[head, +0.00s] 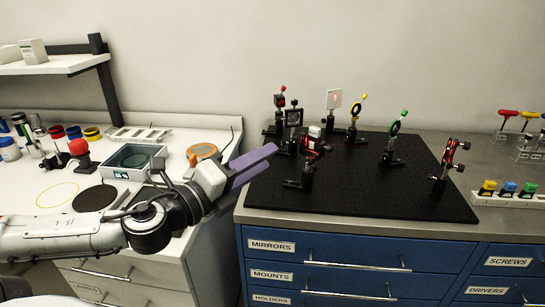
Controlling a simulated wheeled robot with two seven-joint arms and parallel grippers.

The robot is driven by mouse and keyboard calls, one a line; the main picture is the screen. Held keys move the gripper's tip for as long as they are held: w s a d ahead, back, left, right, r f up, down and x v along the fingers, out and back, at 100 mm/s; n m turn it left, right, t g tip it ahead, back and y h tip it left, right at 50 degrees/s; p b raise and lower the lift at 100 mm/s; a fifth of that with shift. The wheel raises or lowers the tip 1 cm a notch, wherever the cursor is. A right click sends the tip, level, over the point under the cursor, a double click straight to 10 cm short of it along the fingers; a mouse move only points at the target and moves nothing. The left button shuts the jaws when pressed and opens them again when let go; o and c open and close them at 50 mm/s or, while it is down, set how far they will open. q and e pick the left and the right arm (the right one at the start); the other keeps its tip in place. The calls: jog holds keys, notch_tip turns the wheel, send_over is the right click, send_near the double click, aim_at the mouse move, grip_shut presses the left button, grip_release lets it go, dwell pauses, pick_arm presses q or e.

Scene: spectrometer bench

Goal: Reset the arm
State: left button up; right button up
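My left arm comes in from the left, low over the white bench. My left gripper (274,151) has purple fingers that point right and slightly up, over the gap between the white bench and the left edge of the black optical breadboard (345,196). The two fingers lie close together in this view, and I cannot tell whether there is a gap between them. I see nothing held in them. My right gripper is not in view.
A glass-topped box (133,160) and a red-domed item (80,148) stand on the white bench. Blue drawers (350,275) are below.

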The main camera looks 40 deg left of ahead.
pick_arm(q)
jog(key=s+a+f+n+g+y, duration=0.2)
jog(key=s+a+f+n+y, duration=0.15)
jog(key=f+n, duration=0.2)
jog(key=s+a+f+n+g+y, duration=0.2)
jog(key=s+a+f+n+y, duration=0.15)
jog(key=f+n, duration=0.2)
jog(key=s+d+f+n+g, duration=0.2)
jog(key=s+f+n+g, duration=0.3)
jog(key=f, duration=0.5)
jog(key=s+d+f+n+g+h, duration=0.3)
jog(key=s+d+f, duration=0.2)
jog(key=d, duration=0.5)
jog(key=s+d+f+n+g+h, duration=0.25)
jog(key=s+d+f+h, duration=0.2)
jog(key=d, duration=0.45)
jog(key=w+d+f+t, duration=0.2)
jog(key=f, duration=0.4)
jog(key=w+d+f+t+h, duration=0.1)
jog(key=d+f+t, duration=0.2)
jog(key=f, duration=0.3)
jog(key=shift+w, duration=0.4)
jog(key=shift+w, duration=0.1)
